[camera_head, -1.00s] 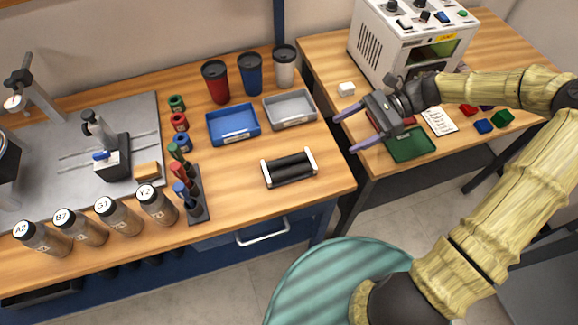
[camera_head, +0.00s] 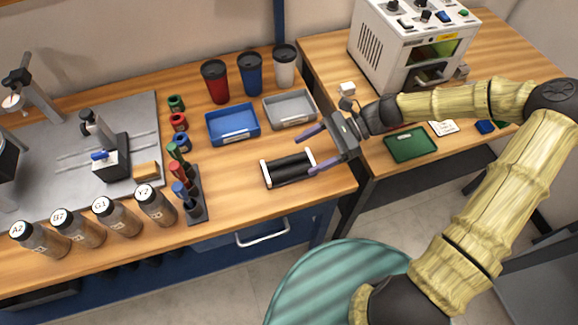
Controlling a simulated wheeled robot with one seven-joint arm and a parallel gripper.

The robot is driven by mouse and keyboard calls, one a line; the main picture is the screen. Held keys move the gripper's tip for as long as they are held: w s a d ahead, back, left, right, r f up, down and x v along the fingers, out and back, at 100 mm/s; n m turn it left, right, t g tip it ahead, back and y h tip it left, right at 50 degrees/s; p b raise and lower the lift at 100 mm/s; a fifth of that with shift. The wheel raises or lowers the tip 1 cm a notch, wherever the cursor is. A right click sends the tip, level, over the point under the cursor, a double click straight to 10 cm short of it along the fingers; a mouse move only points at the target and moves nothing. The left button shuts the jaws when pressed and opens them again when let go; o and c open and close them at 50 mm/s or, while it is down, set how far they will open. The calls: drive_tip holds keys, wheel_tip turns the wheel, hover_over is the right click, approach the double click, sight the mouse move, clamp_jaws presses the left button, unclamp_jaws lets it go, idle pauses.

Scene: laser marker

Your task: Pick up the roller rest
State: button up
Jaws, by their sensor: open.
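The roller rest (camera_head: 287,168) lies on the wooden bench near its front right edge. It has dark rollers between two white end pieces. My gripper (camera_head: 310,151) is open, its two purple fingers pointing left. The fingers reach over the right end of the roller rest, one toward its back and one toward its front. The lower finger covers a little of the right end piece. Nothing is between the fingers that I can see held, and I cannot tell how high they are above the rest.
A blue tray (camera_head: 232,124) and a grey tray (camera_head: 290,109) stand behind the roller rest. Three tumblers (camera_head: 250,75) stand at the back. A screwdriver rack (camera_head: 194,208) is to the left. A green tray (camera_head: 411,145) is on the right table. Bare wood lies left of the rest.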

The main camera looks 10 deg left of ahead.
sight(294, 163)
drive_tip(key=x, duration=0.5)
drive_tip(key=shift+s+f+b, duration=0.15)
drive_tip(key=shift+f+b, duration=0.1)
drive_tip(key=shift+b, duration=0.05)
drive_tip(key=shift+c, duration=0.3)
drive_tip(key=c, duration=1.4)
